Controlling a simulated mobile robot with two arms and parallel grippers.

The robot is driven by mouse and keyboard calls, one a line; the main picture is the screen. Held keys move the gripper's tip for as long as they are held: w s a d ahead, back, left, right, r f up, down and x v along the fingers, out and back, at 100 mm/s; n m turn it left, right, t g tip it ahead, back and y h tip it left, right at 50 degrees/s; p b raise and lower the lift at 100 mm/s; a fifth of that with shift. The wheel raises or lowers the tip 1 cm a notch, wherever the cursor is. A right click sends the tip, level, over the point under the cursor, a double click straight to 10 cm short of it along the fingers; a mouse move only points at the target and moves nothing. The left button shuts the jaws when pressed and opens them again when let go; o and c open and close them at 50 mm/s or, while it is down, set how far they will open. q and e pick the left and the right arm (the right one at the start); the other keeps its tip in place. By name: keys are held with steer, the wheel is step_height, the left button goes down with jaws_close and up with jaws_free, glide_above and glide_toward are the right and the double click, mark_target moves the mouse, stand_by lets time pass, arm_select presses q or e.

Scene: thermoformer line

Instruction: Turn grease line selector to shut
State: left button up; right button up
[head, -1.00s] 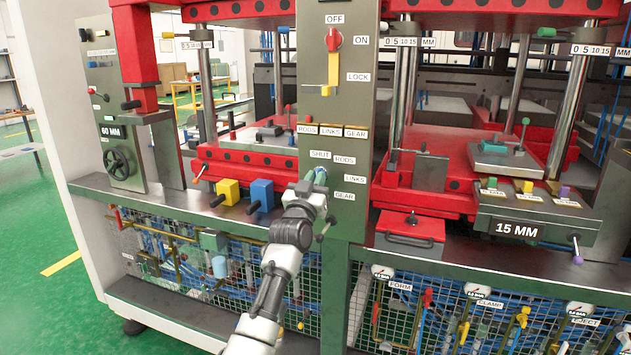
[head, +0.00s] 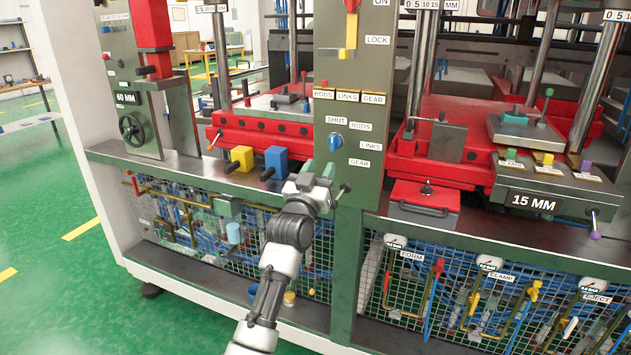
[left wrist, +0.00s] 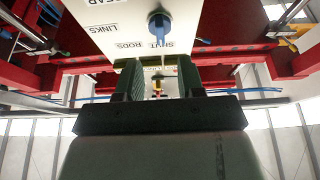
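The grease line selector is a small blue knob (head: 335,141) on the grey-green column panel, with SHUT, RODS, LINKS and GEAR labels around it. It also shows in the left wrist view (left wrist: 159,25), uncovered, its blue bar pointing down in the picture, toward the SHUT label (left wrist: 158,47); the view is oblique. My left gripper (head: 325,174) is just below the knob in the head view, apart from it. In the left wrist view its two fingers (left wrist: 160,82) are spread with nothing between them. My right gripper is not in view.
A yellow block (head: 242,158) and a blue block (head: 276,162) stand on the ledge left of the column. A small dark lever sticks out of the column beside my gripper. A red box (head: 425,198) stands to the right. A red and yellow switch (head: 351,30) is higher up.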

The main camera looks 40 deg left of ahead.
arm_select(q)
steer(key=shift+v, duration=1.5)
